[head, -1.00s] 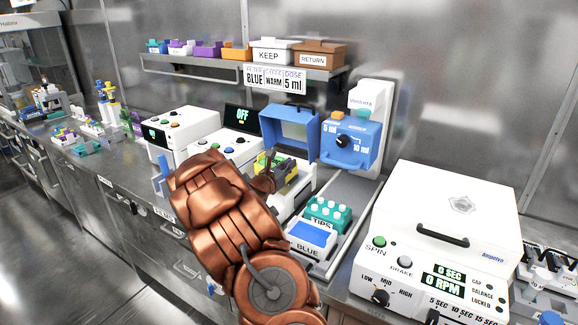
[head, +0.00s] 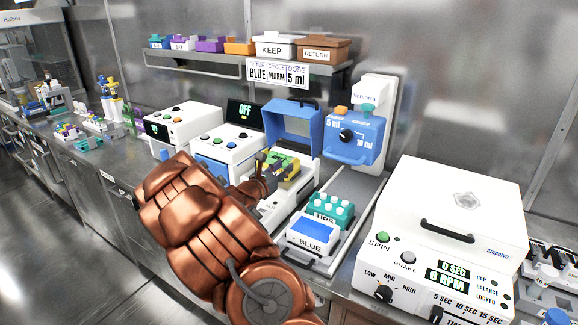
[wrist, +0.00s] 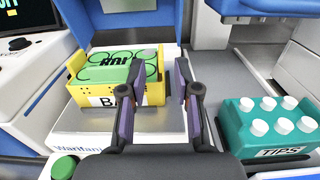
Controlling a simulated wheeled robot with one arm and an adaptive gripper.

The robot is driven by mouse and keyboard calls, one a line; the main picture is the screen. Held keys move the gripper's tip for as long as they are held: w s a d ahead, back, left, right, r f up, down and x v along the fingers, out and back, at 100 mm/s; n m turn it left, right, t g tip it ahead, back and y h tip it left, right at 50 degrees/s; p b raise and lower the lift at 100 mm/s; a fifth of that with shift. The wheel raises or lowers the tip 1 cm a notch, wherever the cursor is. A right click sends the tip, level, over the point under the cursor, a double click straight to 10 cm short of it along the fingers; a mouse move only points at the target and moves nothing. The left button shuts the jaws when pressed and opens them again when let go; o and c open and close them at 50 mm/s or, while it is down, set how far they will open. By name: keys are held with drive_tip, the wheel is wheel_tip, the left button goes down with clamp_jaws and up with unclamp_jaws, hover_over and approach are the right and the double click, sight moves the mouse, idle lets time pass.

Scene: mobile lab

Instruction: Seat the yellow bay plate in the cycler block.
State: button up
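The yellow bay plate (wrist: 158,88) is a yellow holder with a green, black-lined top, and its front label is partly hidden by a finger. It rests on the pale deck of a white machine, which I take as the cycler block (wrist: 75,144), with a raised blue lid (head: 292,121). In the head view the yellow plate (head: 284,166) is partly behind my gripper (head: 264,160). In the wrist view my gripper (wrist: 158,92) is open, with nothing held. Its left finger overlaps the plate's right part and its right finger is beyond the plate's right edge. I cannot tell contact.
A teal tips rack (wrist: 266,122) stands close on the right; a BLUE-labelled box (head: 314,234) is in front of it. A blue dispenser (head: 354,138) stands behind. The white centrifuge (head: 450,220) fills the right bench. White machines stand on the left.

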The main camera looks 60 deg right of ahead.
drive_tip(key=shift+s+a+b, duration=0.2)
drive_tip(key=shift+a+b, duration=0.15)
drive_tip(key=shift+a, duration=2.75)
drive_tip(key=s+a+r+m+g+y, duration=0.2)
drive_tip(key=s+a+m+g+y, duration=0.1)
drive_tip(key=s+a+m, duration=0.4)
drive_tip(key=s+a+r+m+g+y, duration=0.1)
drive_tip(key=s+a+m+g+y, duration=0.15)
drive_tip(key=s+m, duration=0.45)
drive_tip(key=s+a+f+m+t+y, duration=0.1)
drive_tip(key=s+a+y, duration=0.3)
drive_tip(key=a, duration=0.7)
drive_tip(key=s+a+f+m+y, duration=0.2)
drive_tip(key=s+a+f+y, duration=0.1)
drive_tip(key=a, duration=0.9)
drive_tip(key=s+a+f+m+t+y, duration=0.1)
drive_tip(key=s+a+y, duration=0.3)
drive_tip(key=a, duration=0.8)
drive_tip(key=shift+s+a+f+t+y, duration=0.25)
drive_tip(key=shift+s+f+t+y, duration=0.1)
drive_tip(key=shift+f+y, duration=0.45)
